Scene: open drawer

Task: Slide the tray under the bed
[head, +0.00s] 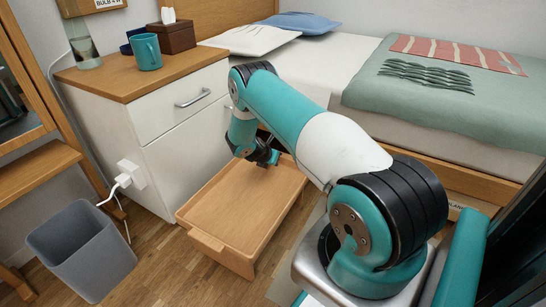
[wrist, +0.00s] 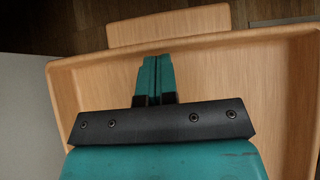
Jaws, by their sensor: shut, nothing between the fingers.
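The wooden tray (head: 238,205) stands on the floor between the white nightstand and the bed (head: 445,168). It is raised on side supports, with a handle (head: 206,240) on its near side. The tray fills much of the wrist view (wrist: 225,65), and its handle shows at the top (wrist: 170,25). My gripper (head: 272,160) is over the far end of the tray in the head view. In the wrist view my gripper (wrist: 155,62) has its fingers together over the tray floor, with nothing between them. I cannot tell whether the fingertips touch the tray.
The white nightstand (head: 185,150) stands close along the tray's left side. A grey bin (head: 85,250) is at the lower left, with a white plug and cord (head: 128,178) near it. Bare wooden floor (head: 165,265) lies in front of the tray.

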